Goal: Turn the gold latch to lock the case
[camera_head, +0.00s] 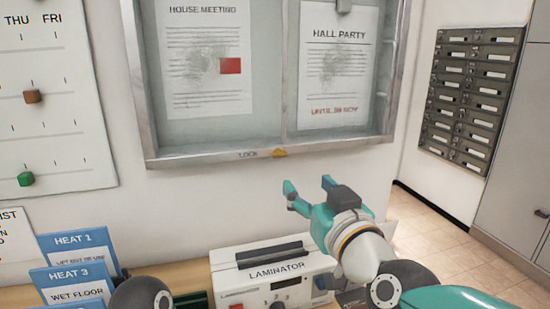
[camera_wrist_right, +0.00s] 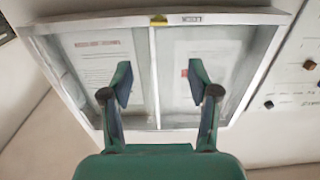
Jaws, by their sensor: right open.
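The gold latch (camera_head: 279,153) sits on the bottom frame of the wall-mounted glass case (camera_head: 200,156), just right of a "LOCK" label (camera_head: 248,155). The latch also shows at the top of the right wrist view (camera_wrist_right: 158,20), where the case appears upside down. My right gripper (camera_head: 308,186) is teal, open and empty. In the head view it appears below and slightly right of the latch, apart from it. Its spread fingers also show in the wrist view (camera_wrist_right: 160,84). The case holds two notices behind closed glass. My left gripper is not in view.
A white laminator (camera_head: 235,275) stands on a wooden counter below the case. Blue signs (camera_head: 75,250) stand at the lower left. A calendar board (camera_head: 55,90) hangs on the left wall, and grey mailboxes (camera_head: 470,95) at the right. The wall around the latch is clear.

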